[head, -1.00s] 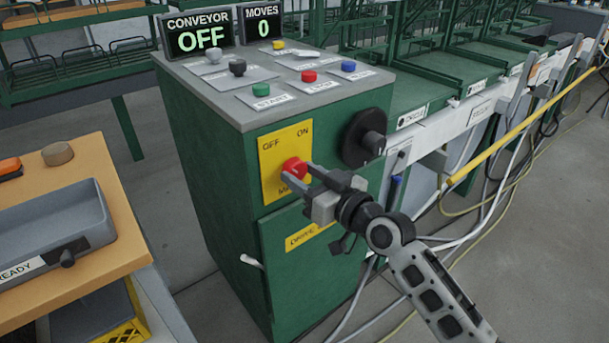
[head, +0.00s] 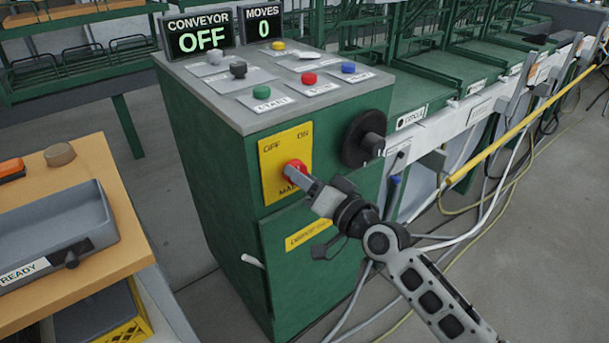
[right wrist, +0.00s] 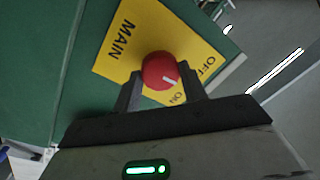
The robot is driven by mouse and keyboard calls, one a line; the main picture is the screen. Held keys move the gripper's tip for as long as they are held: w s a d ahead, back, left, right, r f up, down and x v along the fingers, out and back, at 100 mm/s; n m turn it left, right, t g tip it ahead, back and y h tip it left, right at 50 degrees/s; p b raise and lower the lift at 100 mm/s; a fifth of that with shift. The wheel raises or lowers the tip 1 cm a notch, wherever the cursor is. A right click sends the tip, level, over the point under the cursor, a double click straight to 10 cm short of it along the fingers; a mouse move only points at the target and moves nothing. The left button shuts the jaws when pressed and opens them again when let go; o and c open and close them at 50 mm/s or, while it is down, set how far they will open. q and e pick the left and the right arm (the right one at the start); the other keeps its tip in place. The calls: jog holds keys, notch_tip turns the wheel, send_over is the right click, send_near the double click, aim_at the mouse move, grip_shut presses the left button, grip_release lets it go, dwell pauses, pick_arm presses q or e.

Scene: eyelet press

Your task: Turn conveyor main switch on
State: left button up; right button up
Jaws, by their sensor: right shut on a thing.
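The red main switch knob (head: 295,170) sits on a yellow plate (head: 273,185) marked OFF, ON and MAIN, on the front of the green control cabinet. My right gripper (head: 298,175) is shut on the knob, its fingers on either side of it. In the right wrist view the knob (right wrist: 160,71) lies between the two fingertips (right wrist: 163,88). Its white mark points toward the lower right, close to the word ON. The conveyor display (head: 199,34) reads OFF. My left gripper is not in view.
A black rotary knob (head: 365,138) sticks out just right of the plate. Several buttons, among them a green one (head: 261,91), are on the cabinet top. Cables hang at the right. A grey tray (head: 50,240) stands on the table at the left.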

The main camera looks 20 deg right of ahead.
pick_arm(q)
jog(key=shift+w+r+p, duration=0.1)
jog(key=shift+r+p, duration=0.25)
jog(key=shift+p, duration=0.35)
pick_arm(e)
jog(key=m, duration=0.9)
jog(key=shift+f+t+h, duration=0.1)
jog(key=shift+t+h, duration=0.3)
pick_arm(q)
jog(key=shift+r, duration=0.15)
pick_arm(e)
jog(key=shift+a, duration=0.1)
jog(key=o, duration=1)
jog(key=shift+c, duration=0.2)
pick_arm(q)
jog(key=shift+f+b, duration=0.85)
jog(key=shift+b, duration=0.95)
pick_arm(e)
jog(key=v, duration=1.6)
